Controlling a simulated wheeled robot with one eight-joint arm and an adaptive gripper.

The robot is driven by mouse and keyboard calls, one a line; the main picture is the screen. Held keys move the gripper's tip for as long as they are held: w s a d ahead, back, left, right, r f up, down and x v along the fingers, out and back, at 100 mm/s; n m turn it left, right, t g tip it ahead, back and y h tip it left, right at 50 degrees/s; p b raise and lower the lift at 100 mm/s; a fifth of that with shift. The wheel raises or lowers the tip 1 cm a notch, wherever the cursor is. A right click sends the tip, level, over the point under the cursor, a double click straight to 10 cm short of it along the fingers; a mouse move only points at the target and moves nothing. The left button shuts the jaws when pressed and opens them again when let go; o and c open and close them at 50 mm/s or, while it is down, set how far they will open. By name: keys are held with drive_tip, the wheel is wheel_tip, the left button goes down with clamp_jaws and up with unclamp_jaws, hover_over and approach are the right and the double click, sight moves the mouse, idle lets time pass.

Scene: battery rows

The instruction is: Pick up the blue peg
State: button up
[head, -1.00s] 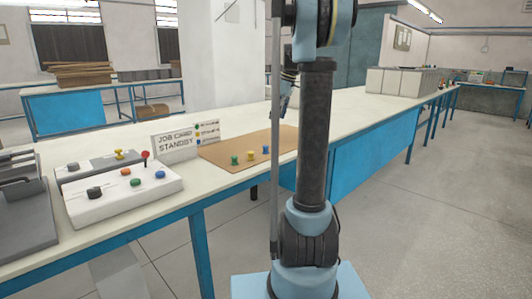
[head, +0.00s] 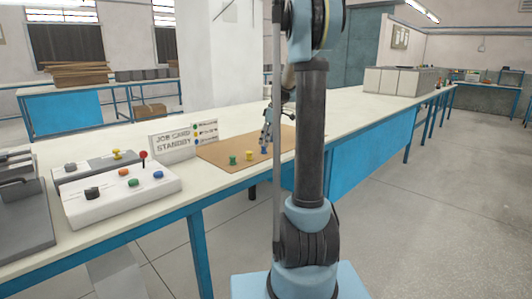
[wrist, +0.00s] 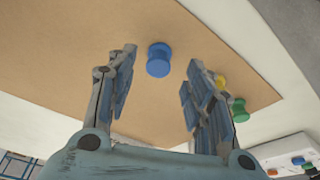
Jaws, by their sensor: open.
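The blue peg (head: 264,150) stands on a brown board (head: 222,156) on the white workbench, at the right of a row with a yellow peg (head: 249,155) and a green peg (head: 233,160). In the wrist view the blue peg (wrist: 159,60) lies beyond the fingertips, between the lines of the two fingers and touched by neither. My gripper (wrist: 160,68) is open and empty. In the head view my gripper (head: 267,136) is just above and behind the blue peg, partly hidden by my arm.
A job card sign (head: 172,141) stands left of the board. A white button box (head: 120,192) with coloured knobs and a red-topped lever sits further left. In the wrist view the yellow peg (wrist: 220,82) and green peg (wrist: 238,109) are close outside the right finger.

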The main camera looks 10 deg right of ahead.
sight(264, 149)
drive_tip(key=shift+x, duration=2.3)
drive_tip(key=shift+w+r, duration=0.1)
drive_tip(key=shift+w, duration=0.1)
drive_tip(key=c, duration=0.9)
